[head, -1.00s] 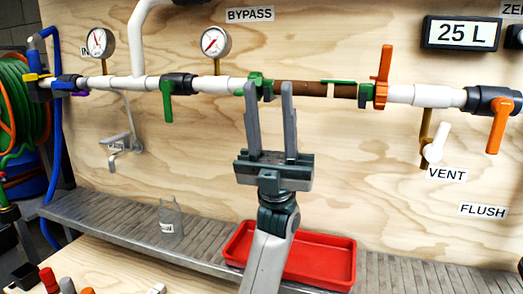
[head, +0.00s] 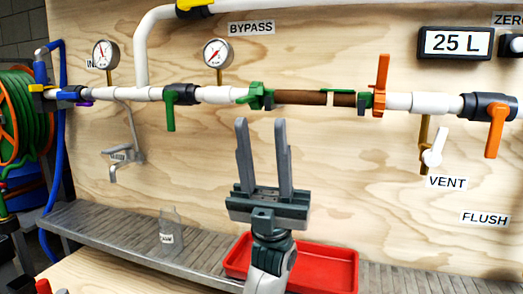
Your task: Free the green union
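The green union (head: 259,96) sits on the pipe line, between the white pipe on the left and the brown filter section (head: 300,97) on the right. Its green lugs stick out, one toward the lower left. My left gripper (head: 260,122) is open and empty just below the union, its two grey fingers pointing up and apart from the pipe. A second green fitting (head: 365,101) is at the right end of the brown section, beside an upright orange winged piece (head: 382,84). My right gripper is out of view.
A red tray (head: 325,268) lies on the grey slatted shelf (head: 110,233) below, partly behind my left arm. A clear labelled container (head: 171,232) stands on the shelf. A green-handled valve (head: 170,112), two gauges and an orange-handled valve (head: 494,130) are along the pipe.

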